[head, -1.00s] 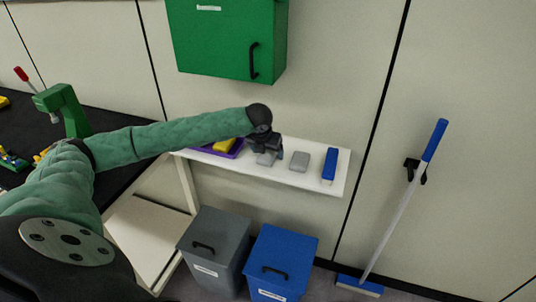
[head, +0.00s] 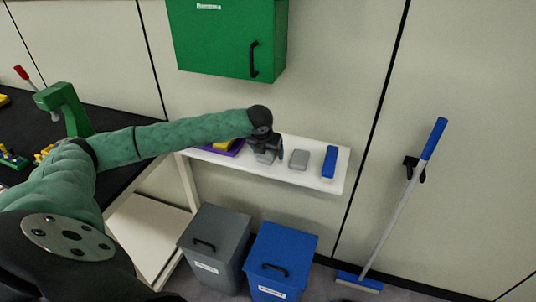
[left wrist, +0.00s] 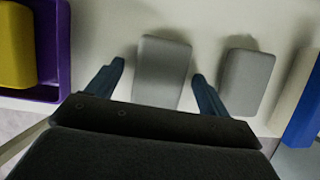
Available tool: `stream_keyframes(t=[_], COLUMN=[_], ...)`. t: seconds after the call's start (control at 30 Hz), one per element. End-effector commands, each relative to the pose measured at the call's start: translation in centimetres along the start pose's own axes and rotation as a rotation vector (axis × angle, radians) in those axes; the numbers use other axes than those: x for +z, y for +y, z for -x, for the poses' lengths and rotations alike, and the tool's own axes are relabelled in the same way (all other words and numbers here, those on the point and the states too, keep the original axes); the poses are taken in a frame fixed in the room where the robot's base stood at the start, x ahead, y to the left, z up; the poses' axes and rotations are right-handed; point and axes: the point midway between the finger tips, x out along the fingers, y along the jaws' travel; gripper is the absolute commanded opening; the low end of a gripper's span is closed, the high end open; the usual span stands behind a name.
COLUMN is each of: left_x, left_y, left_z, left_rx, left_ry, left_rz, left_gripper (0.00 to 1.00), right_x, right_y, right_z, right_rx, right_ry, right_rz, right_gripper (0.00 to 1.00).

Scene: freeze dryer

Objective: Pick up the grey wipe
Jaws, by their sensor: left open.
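Two grey blocks lie on the white wall shelf (head: 312,178), and I cannot tell for sure which is the grey wipe. In the left wrist view, one grey block (left wrist: 161,75) lies between the spread fingers of my left gripper (left wrist: 158,70); the other grey block (left wrist: 246,80) lies just to its right, outside the fingers. In the head view my left gripper (head: 268,155) is over the shelf, open, largely hiding the nearer block. The other block (head: 299,159) is in plain view to its right. My right gripper is not in view.
A purple tray (left wrist: 57,85) with a yellow block (left wrist: 17,45) is left of the gripper. A blue-and-white brush-like item (head: 329,162) is at the shelf's right end. A green cabinet (head: 225,45) hangs above; grey (head: 215,245) and blue (head: 282,255) bins stand below.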

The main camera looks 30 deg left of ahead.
Motion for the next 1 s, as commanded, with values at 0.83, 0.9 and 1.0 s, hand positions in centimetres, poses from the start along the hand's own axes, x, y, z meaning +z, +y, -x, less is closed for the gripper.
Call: stream_keyframes(t=[0.83,0.9,1.0], left_x=[0.3,0.6,1.2], left_y=[0.0,0.0,0.0], left_z=[0.6,1.3,2.6], left_rx=[0.001,0.000,0.001], left_ry=[-0.002,-0.003,-0.004], left_rz=[-0.001,-0.001,0.000], left_gripper=[0.32,0.32,0.32], right_x=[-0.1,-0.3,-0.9], right_y=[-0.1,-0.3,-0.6], right_z=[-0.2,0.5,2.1], right_rx=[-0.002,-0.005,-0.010], right_ry=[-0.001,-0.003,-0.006], right_rz=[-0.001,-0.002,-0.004], right_gripper=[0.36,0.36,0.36])
